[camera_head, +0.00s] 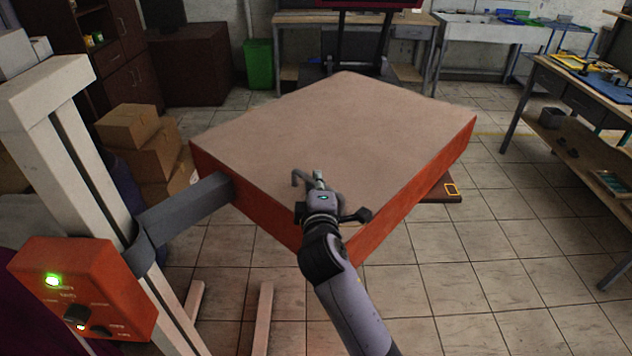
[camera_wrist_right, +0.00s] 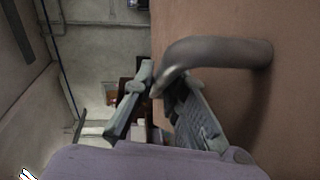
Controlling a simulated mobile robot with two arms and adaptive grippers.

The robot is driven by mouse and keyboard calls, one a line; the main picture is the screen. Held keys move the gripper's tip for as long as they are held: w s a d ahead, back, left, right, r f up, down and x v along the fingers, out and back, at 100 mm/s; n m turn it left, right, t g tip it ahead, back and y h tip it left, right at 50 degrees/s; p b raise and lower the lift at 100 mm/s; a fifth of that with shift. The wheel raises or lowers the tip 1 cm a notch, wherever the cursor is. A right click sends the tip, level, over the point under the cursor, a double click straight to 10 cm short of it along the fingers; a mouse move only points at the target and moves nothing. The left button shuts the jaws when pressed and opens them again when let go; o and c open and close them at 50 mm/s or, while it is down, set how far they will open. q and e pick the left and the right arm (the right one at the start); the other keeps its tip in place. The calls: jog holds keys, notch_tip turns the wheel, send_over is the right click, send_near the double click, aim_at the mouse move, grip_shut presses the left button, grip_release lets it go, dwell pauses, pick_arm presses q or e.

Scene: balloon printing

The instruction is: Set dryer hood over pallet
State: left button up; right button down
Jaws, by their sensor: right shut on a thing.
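The dryer hood (camera_head: 350,135) is a large flat box with a beige top and orange sides. A dark arm (camera_head: 185,215) joins it to a white stand (camera_head: 70,130) at the left. My right gripper (camera_head: 318,184) is at the grey bent handle (camera_head: 298,178) on the hood's near top. In the right wrist view the gripper's fingers (camera_wrist_right: 165,88) are around the end of this handle (camera_wrist_right: 215,51). My left gripper is out of view.
An orange control box (camera_head: 82,290) with a green light is on the stand. Cardboard boxes (camera_head: 140,140) are stacked at the left. A workbench (camera_head: 575,100) stands at the right, other tables at the back. Tiled floor (camera_head: 500,285) is free at the right front.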

jog(key=c, duration=2.1)
grip_release()
jog(key=shift+s+f, duration=0.1)
jog(key=shift+f, duration=0.2)
jog(key=o, duration=0.4)
jog(key=shift+s+r, duration=0.3)
jog(key=shift+s, duration=0.15)
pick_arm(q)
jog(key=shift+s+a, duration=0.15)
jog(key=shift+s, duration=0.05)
pick_arm(e)
jog(key=shift+o, duration=0.5)
jog(key=shift+w, duration=0.2)
jog(key=shift+f, duration=0.1)
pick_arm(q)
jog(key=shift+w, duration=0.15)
pick_arm(e)
jog(key=s+r, duration=0.1)
jog(key=s, duration=1)
jog(key=shift+s+a+r, duration=0.3)
jog(key=shift+s+r, duration=0.05)
jog(key=shift+s, duration=0.05)
